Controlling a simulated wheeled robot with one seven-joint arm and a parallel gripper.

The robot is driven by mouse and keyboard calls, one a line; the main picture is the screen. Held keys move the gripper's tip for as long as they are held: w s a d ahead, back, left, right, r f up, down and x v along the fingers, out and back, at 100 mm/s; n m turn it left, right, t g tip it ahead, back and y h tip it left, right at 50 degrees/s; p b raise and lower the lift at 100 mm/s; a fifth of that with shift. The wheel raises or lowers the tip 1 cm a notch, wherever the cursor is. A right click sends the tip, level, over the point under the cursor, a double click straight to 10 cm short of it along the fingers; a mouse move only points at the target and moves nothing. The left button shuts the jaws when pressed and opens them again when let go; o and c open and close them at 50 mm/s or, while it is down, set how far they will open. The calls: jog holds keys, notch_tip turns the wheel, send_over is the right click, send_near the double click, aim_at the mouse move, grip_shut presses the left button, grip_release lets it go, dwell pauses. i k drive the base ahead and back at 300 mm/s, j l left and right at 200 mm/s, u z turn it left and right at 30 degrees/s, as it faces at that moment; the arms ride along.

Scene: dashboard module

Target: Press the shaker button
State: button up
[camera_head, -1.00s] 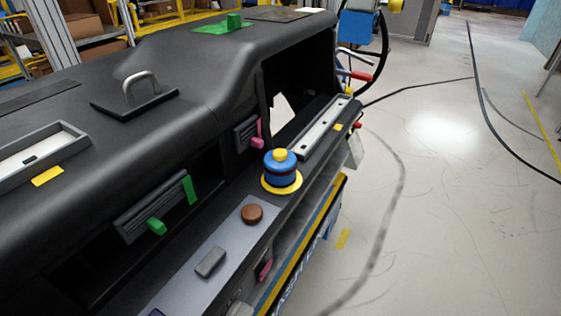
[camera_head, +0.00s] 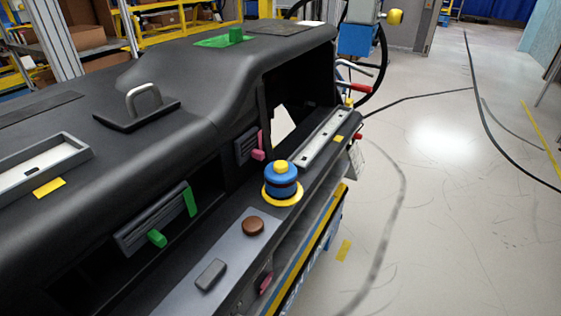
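A blue round shaker (camera_head: 282,190) with a dark middle band stands upright on a yellow ring base on the lower ledge of the black dashboard module (camera_head: 190,80). A yellow round button (camera_head: 281,167) sits on its top, and nothing covers it. A brown round knob (camera_head: 253,226) stands on the grey panel nearer to me. No label shows which of them is the shaker button. My gripper is not in view.
A dark grey block (camera_head: 211,274) lies on the grey panel. Green-tabbed vent (camera_head: 152,222) and pink-tabbed vent (camera_head: 248,147) are in the module's front. A looped handle (camera_head: 143,100) stands on top. The floor (camera_head: 430,220) to the right is largely clear.

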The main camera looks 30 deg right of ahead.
aim_at(279, 166)
jog(key=k+j+u, duration=0.1)
jog(key=k+u, duration=0.15)
jog(key=u, duration=0.15)
jog(key=k+j+u, duration=0.15)
jog(key=u, duration=0.3)
jog(key=k+j, duration=0.05)
jog(key=k, duration=0.05)
